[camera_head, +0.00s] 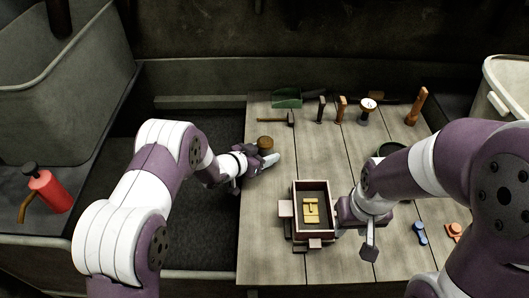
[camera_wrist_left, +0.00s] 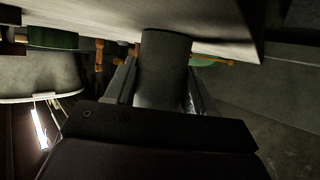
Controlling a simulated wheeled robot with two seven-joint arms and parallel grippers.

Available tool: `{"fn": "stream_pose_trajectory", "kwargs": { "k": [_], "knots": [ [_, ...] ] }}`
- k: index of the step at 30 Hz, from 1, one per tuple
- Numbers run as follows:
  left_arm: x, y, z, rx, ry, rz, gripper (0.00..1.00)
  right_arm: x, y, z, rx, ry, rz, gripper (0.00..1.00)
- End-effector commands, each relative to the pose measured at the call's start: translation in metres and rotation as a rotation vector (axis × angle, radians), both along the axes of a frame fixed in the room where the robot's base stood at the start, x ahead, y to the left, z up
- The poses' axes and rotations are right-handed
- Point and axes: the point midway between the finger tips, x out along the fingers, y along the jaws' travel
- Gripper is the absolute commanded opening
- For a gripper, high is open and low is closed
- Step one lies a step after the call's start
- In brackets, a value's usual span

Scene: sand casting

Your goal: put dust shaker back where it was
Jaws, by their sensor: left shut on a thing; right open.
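The dust shaker (camera_head: 265,143) is a small cylinder with a brown top, at the left edge of the wooden table in the head view. In the left wrist view its dark grey body (camera_wrist_left: 165,70) stands between the two fingers. My left gripper (camera_head: 267,160) is shut on it from the near left side; the gripper also shows in the left wrist view (camera_wrist_left: 160,95). Whether the shaker touches the tabletop I cannot tell. My right gripper (camera_head: 354,228) is open and empty, just right of the moulding box.
The moulding box (camera_head: 297,188) with a yellow pattern (camera_head: 311,208) sits mid-table. A green dustpan (camera_head: 287,98), a hammer (camera_head: 275,120) and several upright tools line the back. A red bottle (camera_head: 50,191) stands far left. The table (camera_head: 262,220) is bare left of the box.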

Motion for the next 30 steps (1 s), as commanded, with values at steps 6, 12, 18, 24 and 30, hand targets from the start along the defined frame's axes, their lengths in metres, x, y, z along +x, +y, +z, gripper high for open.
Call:
{"fn": "stream_pose_trajectory", "kwargs": {
  "k": [6, 12, 18, 24, 30],
  "knots": [
    [0.000, 0.000, -0.003, 0.000, 0.000, 0.000, 0.80, 0.000, 0.000, -0.002, 0.000, 0.000, 0.000, 0.43],
    [0.000, 0.000, -0.003, 0.000, 0.000, 0.000, 0.80, 0.000, 0.000, -0.002, 0.000, 0.000, 0.000, 0.43],
    [-0.006, 0.007, 0.004, 0.000, 0.000, 0.001, 0.80, 0.000, 0.000, -0.001, 0.000, 0.000, 0.000, 0.43],
    [-0.037, 0.038, 0.023, 0.000, 0.000, 0.003, 0.80, 0.000, 0.000, -0.006, 0.000, 0.000, 0.000, 0.43],
    [-0.067, 0.067, 0.041, 0.001, -0.001, 0.003, 0.80, 0.000, 0.000, -0.009, 0.000, 0.000, 0.000, 0.43]
  ]
}}
